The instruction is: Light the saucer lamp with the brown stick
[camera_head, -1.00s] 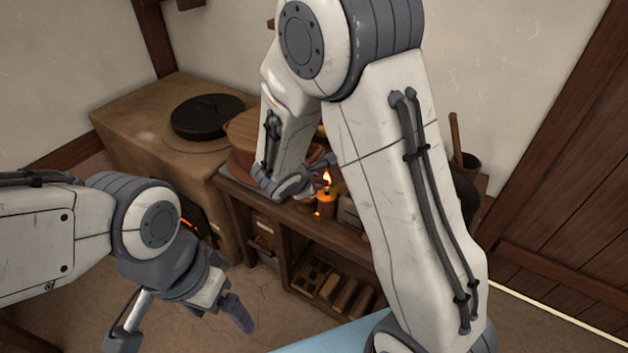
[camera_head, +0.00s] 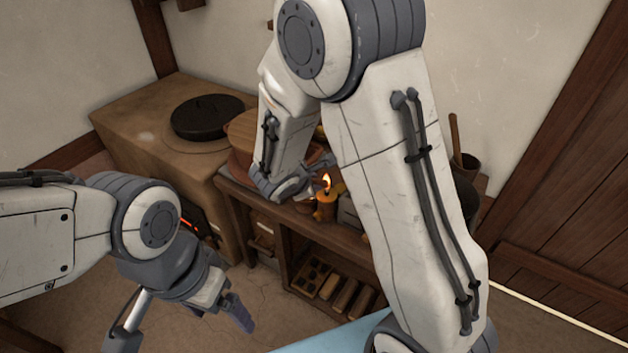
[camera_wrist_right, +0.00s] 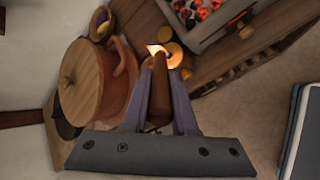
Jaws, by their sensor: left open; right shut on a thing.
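My right gripper (camera_wrist_right: 160,100) is shut on the brown stick (camera_wrist_right: 159,88), which points away from the wrist. A flame (camera_wrist_right: 154,48) shows at the stick's far end. I cannot tell if it burns on the stick or just behind it. In the head view the right gripper (camera_head: 308,192) is over the shelf, left of a flame on an orange body (camera_head: 326,207). I cannot pick out the saucer lamp for certain. My left gripper (camera_head: 188,320) is open and empty, low at left, away from the shelf.
A grey box holds glowing coals (camera_wrist_right: 207,12). A clay stove with a black lid (camera_head: 207,117) stands left of the wooden shelf (camera_head: 285,236).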

